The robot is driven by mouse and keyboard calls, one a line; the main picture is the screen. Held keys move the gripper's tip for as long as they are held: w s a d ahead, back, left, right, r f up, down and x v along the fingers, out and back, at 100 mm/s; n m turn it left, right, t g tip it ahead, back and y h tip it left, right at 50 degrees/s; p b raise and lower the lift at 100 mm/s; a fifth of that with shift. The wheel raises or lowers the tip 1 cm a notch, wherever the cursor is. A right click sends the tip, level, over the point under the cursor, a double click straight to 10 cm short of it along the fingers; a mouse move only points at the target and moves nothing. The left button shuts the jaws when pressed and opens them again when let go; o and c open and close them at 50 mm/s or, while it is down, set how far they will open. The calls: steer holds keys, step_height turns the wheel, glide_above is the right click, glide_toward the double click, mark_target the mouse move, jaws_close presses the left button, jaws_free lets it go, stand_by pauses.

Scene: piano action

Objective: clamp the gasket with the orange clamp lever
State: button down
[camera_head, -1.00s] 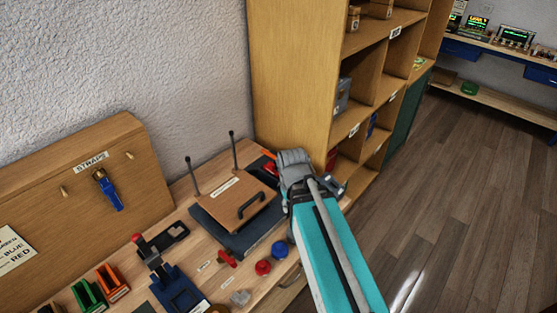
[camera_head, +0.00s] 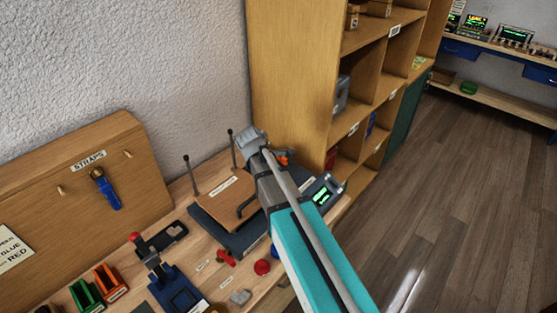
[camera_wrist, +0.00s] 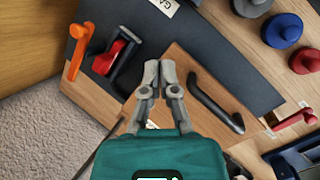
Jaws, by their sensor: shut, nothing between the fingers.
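The orange clamp lever (camera_wrist: 78,52) shows upper left in the wrist view, beside a red-and-black latch (camera_wrist: 117,56). In the head view, a bit of orange (camera_head: 283,158) shows just beyond my arm. My gripper (camera_wrist: 161,66) is shut and empty, its fingertips to the right of the lever and apart from it. It is over the edge between a wooden board (camera_wrist: 188,60) and a dark plate (camera_wrist: 215,35). The board has a black handle (camera_wrist: 215,104). I cannot make out the gasket itself; a partly cut-off label (camera_wrist: 164,5) is on the plate.
Blue (camera_wrist: 282,30) and red (camera_wrist: 305,61) round knobs lie right of the plate. Two dark posts (camera_head: 192,175) rise behind the board. A shelf unit (camera_head: 290,80) stands close on the right; a small lit display (camera_head: 322,196) is beside my arm.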

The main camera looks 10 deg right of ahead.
steer(key=w+a+r+n+t+h, duration=0.1)
steer(key=w+a+n, duration=0.3)
steer(key=w+n, duration=0.4)
steer(key=shift+w+a+r+n+t+h, duration=0.15)
steer(key=shift+w+r+n+t+h, duration=0.25)
steer(key=shift+h, duration=0.3)
steer(key=shift+f+b, duration=0.15)
steer(key=shift+b, duration=0.25)
steer(key=b, duration=0.8)
glide_toward(283, 162)
steer(key=f, duration=0.3)
steer(key=shift+s+a+f, duration=0.1)
steer(key=shift+s+f, duration=0.05)
steer(key=shift+s, duration=0.15)
steer(key=shift+w+d+f, duration=0.1)
steer(key=shift+w+d, duration=0.2)
steer(key=shift+d, duration=0.3)
steer(key=shift+w+d+f, duration=0.15)
steer(key=shift+w+d, duration=0.15)
steer(key=shift+d, duration=0.3)
steer(key=shift+w+d+f, duration=0.1)
steer(key=shift+w+d, duration=0.2)
steer(key=shift+d, duration=0.25)
steer(key=shift+a, duration=0.15)
